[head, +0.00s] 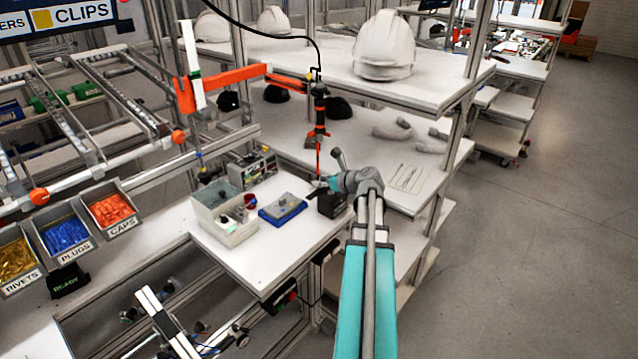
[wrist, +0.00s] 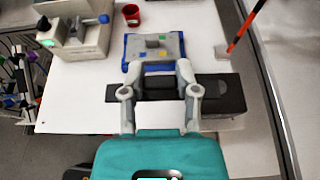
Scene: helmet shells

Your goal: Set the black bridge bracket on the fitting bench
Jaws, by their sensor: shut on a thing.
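My gripper (wrist: 158,70) is shut on the black bridge bracket (wrist: 119,93), a dark bar lying crosswise between the fingers in the wrist view. In the head view my gripper (head: 326,184) is over the right part of the white fitting bench (head: 262,268), and the dark bracket end (head: 314,192) shows to its left. The fingers hide the bracket's middle. A black box (head: 332,205) is just below the gripper; it also shows at right in the wrist view (wrist: 222,95). I cannot tell whether the bracket touches the box or bench.
A blue-edged tray (head: 283,209) with a grey block lies left of the gripper. A red cup (wrist: 131,14) is beyond the tray. An orange and black tool (head: 318,125) hangs close above. Bare bench lies in front of the tray.

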